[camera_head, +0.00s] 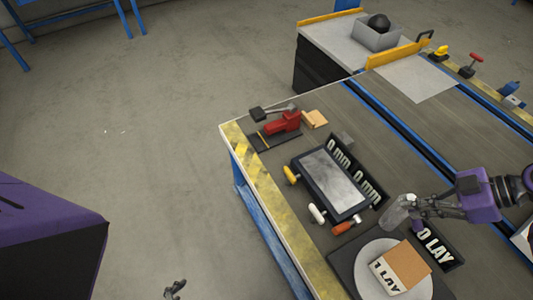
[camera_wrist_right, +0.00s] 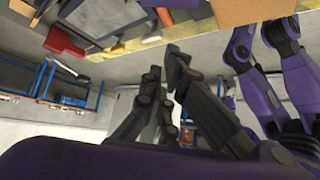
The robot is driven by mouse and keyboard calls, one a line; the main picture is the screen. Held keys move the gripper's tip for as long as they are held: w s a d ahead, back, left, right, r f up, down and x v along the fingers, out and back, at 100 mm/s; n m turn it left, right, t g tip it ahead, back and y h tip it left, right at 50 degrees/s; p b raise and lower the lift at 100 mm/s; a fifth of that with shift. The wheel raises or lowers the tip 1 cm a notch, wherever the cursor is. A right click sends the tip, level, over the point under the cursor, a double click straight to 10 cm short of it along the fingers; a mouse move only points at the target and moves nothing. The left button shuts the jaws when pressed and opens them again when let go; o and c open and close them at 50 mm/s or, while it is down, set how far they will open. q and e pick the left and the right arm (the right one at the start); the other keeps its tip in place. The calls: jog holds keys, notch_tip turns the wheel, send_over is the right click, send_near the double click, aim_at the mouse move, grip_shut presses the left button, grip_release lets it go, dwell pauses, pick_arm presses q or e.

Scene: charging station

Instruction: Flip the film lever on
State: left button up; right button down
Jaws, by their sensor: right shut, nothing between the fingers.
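A dark panel with a grey screen (camera_head: 329,183) lies on the workbench. Three handles stick out along its near-left side: yellow (camera_head: 291,175), white (camera_head: 317,214) and red-orange (camera_head: 343,227). Which of them, if any, is the film lever, I cannot tell. My right gripper (camera_head: 400,210) is shut and empty, to the right of the red-orange handle and apart from it. Its two fingers also show in the right wrist view (camera_wrist_right: 165,70). My left gripper (camera_head: 176,287) shows only in part at the bottom edge, away from the bench; its opening is unclear.
A red lever device (camera_head: 283,123) stands at the bench's far-left corner. A round grey plate (camera_head: 367,284) with a brown and white box (camera_head: 404,266) lies below my right gripper. Lettered dark blocks (camera_head: 437,249) stand beside it. Bare floor (camera_head: 150,140) lies left of the bench.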

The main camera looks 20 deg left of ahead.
pick_arm(q)
jog(key=shift+w+a+f, duration=0.1)
jog(key=shift+w+f, duration=0.25)
jog(key=shift+w, duration=0.1)
pick_arm(e)
jog(key=v, duration=0.3)
jog(key=w+v, duration=0.1)
jog(key=v, duration=0.1)
jog(key=shift+w+d+r, duration=0.1)
jog(key=shift+r, duration=0.25)
pick_arm(q)
jog(key=shift+w+r, duration=0.1)
jog(key=shift+w, duration=0.15)
